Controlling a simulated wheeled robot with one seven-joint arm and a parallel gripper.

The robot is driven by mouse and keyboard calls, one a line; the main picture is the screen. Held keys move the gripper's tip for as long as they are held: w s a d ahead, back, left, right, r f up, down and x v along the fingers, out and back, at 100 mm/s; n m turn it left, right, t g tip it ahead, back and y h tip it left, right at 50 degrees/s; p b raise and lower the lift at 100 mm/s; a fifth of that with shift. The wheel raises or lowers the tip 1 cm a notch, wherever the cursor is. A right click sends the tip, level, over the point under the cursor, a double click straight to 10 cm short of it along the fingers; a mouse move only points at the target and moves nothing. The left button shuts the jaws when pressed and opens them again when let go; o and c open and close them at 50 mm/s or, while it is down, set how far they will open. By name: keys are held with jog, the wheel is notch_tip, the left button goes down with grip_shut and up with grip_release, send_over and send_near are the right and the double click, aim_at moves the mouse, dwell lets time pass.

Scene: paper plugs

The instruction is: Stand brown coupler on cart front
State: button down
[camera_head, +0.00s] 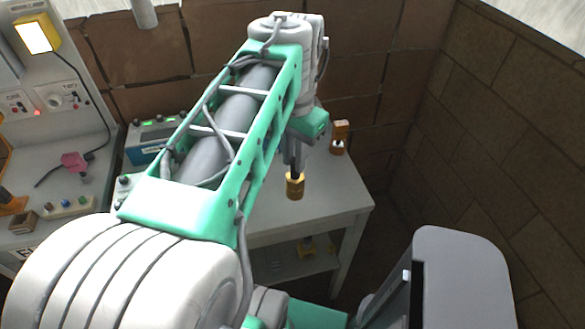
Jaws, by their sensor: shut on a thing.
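A brown-gold coupler (295,187), short and stubby with a darker band, is upright at the tip of my gripper (294,172). My gripper points down and is shut on the coupler's top. The coupler is over the front part of the grey cart top (335,200). I cannot tell whether its base touches the surface. My own green and white arm covers the left part of the cart and much of the gripper.
An orange-brown and white object (339,136) stands at the cart's back right. Yellow items (307,246) lie on the lower shelf. A teal device (150,140) is behind my arm. A workbench with a pink piece (74,161) is at left. Cart top right of the coupler is clear.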

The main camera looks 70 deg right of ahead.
jog(key=w+d+f+p, duration=0.2)
jog(key=d+f, duration=0.8)
jog(key=f, duration=0.1)
jog(key=shift+w+f, duration=0.15)
jog(key=shift+w, duration=0.05)
jog(key=shift+f, duration=0.1)
jog(key=shift+f, duration=0.15)
jog(key=c, duration=1.3)
grip_release()
